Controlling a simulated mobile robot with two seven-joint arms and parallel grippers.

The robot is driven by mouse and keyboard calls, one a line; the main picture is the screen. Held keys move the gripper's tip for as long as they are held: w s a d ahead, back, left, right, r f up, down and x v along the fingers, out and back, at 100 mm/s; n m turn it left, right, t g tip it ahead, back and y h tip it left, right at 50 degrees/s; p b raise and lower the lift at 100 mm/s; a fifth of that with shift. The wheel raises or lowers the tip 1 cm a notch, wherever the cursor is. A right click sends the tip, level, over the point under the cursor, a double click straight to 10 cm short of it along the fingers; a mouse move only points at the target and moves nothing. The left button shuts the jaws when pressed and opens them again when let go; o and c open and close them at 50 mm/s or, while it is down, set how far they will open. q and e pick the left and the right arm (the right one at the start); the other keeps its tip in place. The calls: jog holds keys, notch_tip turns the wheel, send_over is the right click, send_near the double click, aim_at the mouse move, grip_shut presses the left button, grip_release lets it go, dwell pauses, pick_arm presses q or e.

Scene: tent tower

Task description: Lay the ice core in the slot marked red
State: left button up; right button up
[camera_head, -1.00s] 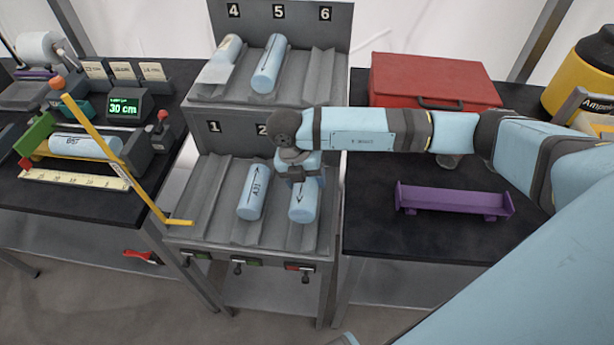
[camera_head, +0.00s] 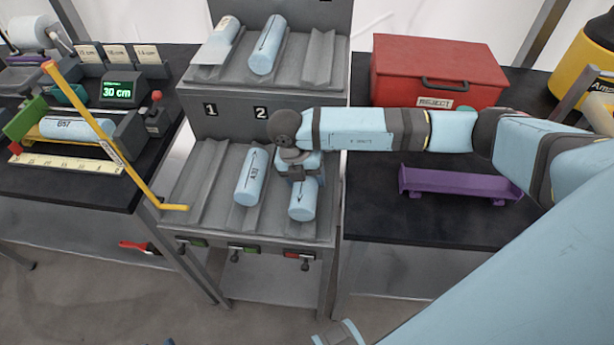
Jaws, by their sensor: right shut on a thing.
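My right gripper (camera_head: 299,178) is shut on a pale blue ice core (camera_head: 302,203) with a dark arrow on it. The core is at the third, rightmost slot of the lower rack, in line with the red tag (camera_head: 299,254) on its front edge. I cannot tell whether it touches the slot floor. The gripper hides the core's far end. The left slot (camera_head: 202,190) is empty. My left gripper is not in view.
The upper rack (camera_head: 300,60) holds two cores. A red reject box (camera_head: 438,75) and a purple cradle (camera_head: 459,184) stand on the right bench.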

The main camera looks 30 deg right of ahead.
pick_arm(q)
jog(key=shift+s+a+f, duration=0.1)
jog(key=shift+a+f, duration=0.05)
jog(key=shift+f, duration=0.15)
pick_arm(e)
jog(key=shift+s+f, duration=0.25)
jog(key=shift+f, duration=0.15)
jog(key=o, duration=1)
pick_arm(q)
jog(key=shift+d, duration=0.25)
pick_arm(e)
jog(key=o, duration=0.3)
jog(key=shift+s, duration=0.1)
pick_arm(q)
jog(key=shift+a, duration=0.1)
pick_arm(e)
jog(key=shift+a, duration=0.1)
jog(key=shift+c, duration=0.3)
jog(key=shift+o, duration=0.2)
jog(key=shift+r, duration=0.2)
jog(key=shift+o, duration=0.2)
jog(key=v, duration=1.3)
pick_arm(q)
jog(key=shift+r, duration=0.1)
pick_arm(e)
jog(key=shift+w+r, duration=0.25)
jog(key=shift+r, duration=0.35)
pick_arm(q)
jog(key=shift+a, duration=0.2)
